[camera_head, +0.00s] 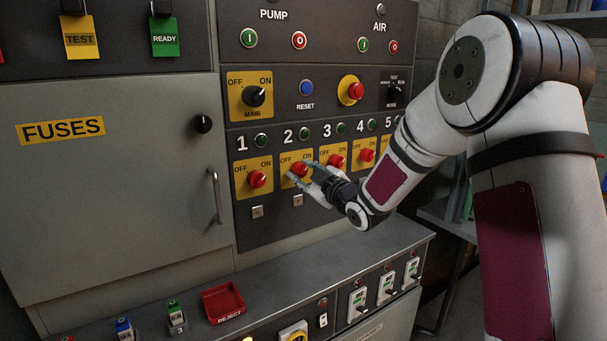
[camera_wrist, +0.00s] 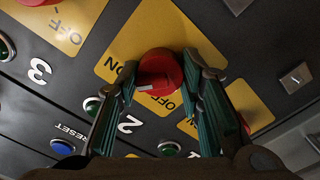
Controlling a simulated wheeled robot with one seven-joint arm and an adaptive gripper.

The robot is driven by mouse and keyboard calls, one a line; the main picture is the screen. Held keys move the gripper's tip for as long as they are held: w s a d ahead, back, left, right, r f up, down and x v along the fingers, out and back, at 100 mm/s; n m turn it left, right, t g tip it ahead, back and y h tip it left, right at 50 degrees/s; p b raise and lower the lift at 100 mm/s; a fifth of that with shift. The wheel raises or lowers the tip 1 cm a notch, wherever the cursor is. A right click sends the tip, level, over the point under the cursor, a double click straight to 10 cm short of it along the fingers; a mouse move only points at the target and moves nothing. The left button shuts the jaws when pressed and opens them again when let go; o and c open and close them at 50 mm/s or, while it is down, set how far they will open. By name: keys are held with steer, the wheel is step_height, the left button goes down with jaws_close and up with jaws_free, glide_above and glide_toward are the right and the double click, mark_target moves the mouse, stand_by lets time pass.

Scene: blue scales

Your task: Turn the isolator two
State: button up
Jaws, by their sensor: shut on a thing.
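Isolator two is a red rotary knob (camera_head: 299,169) on a yellow plate marked OFF and ON, below the number 2 and a green lamp. My gripper (camera_head: 309,173) reaches it from the right, with its fingers on either side of the knob. In the wrist view the red knob (camera_wrist: 161,73) sits between the two green-padded fingertips (camera_wrist: 166,82), and the gripper is shut on it. A white mark on the knob's edge shows near the left finger. The fingers hide parts of the plate (camera_wrist: 165,22).
Similar red knobs stand close by: isolator one (camera_head: 257,179) to the left, isolator three (camera_head: 336,161) and isolator four (camera_head: 367,154) to the right. The main switch (camera_head: 254,96) and blue reset button (camera_head: 306,88) are above. A console ledge with a red reject tray (camera_head: 223,302) lies below.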

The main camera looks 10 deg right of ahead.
steer(key=shift+d+f+m, duration=0.1)
steer(key=shift+m, duration=0.5)
steer(key=o, duration=1.2)
steer(key=shift+c, duration=0.2)
steer(key=v, duration=1.2)
steer(key=shift+m, duration=0.3)
